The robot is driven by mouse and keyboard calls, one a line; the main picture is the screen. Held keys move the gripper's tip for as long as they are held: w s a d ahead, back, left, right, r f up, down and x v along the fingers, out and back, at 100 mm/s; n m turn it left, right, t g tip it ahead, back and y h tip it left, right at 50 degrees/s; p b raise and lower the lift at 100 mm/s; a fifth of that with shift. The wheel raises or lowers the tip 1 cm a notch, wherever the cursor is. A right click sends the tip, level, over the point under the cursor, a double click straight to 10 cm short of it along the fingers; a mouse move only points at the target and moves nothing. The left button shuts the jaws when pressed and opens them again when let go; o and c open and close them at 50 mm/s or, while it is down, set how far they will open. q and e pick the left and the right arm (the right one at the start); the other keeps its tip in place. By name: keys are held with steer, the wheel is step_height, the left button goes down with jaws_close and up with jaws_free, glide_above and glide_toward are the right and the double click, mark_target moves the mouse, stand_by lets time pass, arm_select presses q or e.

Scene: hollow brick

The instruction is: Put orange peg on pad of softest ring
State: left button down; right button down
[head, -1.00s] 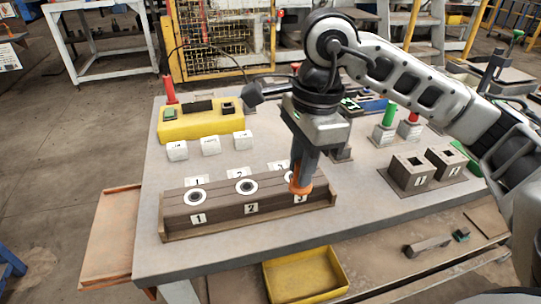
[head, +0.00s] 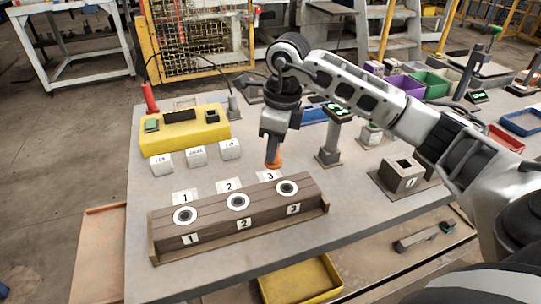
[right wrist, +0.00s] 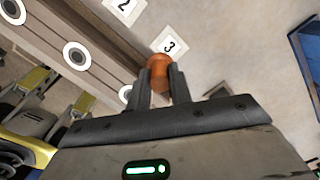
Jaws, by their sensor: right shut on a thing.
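My right gripper (head: 273,152) is shut on the orange peg (head: 273,164) and holds it behind the brown hollow brick (head: 240,222), close to the pad marked 3 (head: 268,177). In the right wrist view the peg (right wrist: 161,72) sits between the fingertips, just beside pad 3 (right wrist: 170,46); whether it touches the table is unclear. The brick's top has three white rings with dark centres: ring 1 (head: 184,215), ring 2 (head: 237,201) and ring 3 (head: 287,188). Pad 1 (head: 185,197) and pad 2 (head: 229,186) lie behind the brick. My left gripper is not in view.
A yellow box (head: 185,137) stands at the back left, with three white labelled blocks (head: 197,156) before it. A grey post (head: 329,145) stands right of the gripper. A grey holed block (head: 403,175) is farther right. A yellow tray (head: 300,279) lies below the front edge.

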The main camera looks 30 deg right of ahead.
steer(key=f, duration=0.1)
steer(key=w, duration=0.1)
steer(key=w+f, duration=0.1)
steer(key=shift+d+f, duration=0.25)
steer(key=shift+f, duration=0.1)
step_height(320, 180, down, 2)
steer(key=shift+f+p, duration=0.2)
steer(key=shift+p, duration=0.3)
steer(key=shift+f, duration=0.2)
steer(key=shift+f, duration=0.1)
steer(key=shift+f, duration=0.15)
steer(key=c, duration=1.3)
jaws_free()
steer(key=shift+o, duration=0.2)
